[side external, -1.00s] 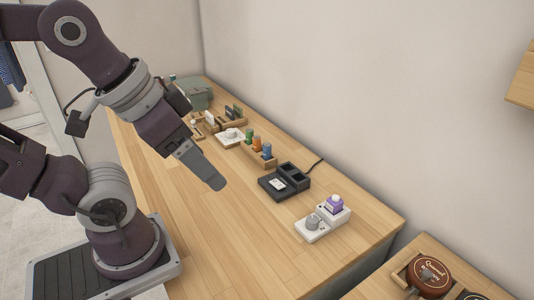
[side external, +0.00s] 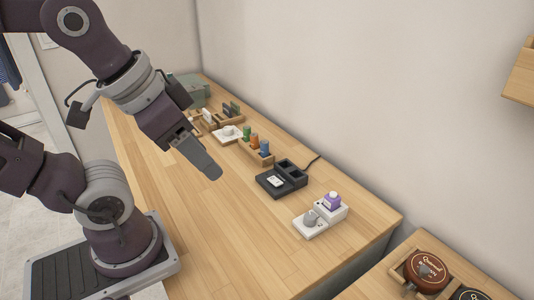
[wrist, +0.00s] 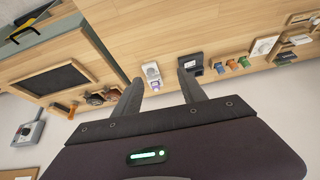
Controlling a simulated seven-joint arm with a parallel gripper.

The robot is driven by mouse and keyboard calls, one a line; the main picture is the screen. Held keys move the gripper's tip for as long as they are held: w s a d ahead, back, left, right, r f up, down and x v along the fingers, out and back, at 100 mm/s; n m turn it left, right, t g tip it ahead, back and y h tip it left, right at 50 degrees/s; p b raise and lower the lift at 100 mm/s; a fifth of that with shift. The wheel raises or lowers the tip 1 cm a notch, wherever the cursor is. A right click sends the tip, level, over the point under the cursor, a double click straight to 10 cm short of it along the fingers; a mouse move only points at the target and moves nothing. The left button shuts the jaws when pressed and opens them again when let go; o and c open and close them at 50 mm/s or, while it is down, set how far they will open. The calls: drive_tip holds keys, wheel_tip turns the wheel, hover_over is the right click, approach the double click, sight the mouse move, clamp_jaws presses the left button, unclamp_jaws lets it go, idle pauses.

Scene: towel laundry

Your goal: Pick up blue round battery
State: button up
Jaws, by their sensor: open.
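The blue round battery (side external: 264,147) stands upright in a small wooden rack (side external: 258,157), beside an orange battery (side external: 255,140) and a green one (side external: 247,132). In the wrist view the blue battery (wrist: 219,67) is small, right of the fingers. My gripper (side external: 211,172) is above the table, left of and nearer than the rack in the side view. Its fingers also show in the wrist view (wrist: 160,80), spread apart with nothing between them.
A black charger (side external: 281,180) with a cord sits near the rack. A white device (side external: 308,229) with a purple-labelled item (side external: 332,199) is nearer the table end. Other holders and a green box (side external: 193,92) stand at the far end. The left tabletop is clear.

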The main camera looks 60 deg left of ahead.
drive_tip(key=w+a+r+m+g, duration=0.2)
drive_tip(key=w+a+m, duration=0.15)
drive_tip(key=w, duration=0.55)
drive_tip(key=m+g, duration=0.4)
drive_tip(key=m, duration=0.8)
hover_over(265, 142)
drive_tip(key=f, duration=1.3)
drive_tip(key=shift+w+d+f, duration=0.1)
drive_tip(key=shift+w+f, duration=0.1)
drive_tip(key=f, duration=0.6)
drive_tip(key=shift+s+f, duration=0.3)
drive_tip(key=shift+f, duration=0.3)
clamp_jaws()
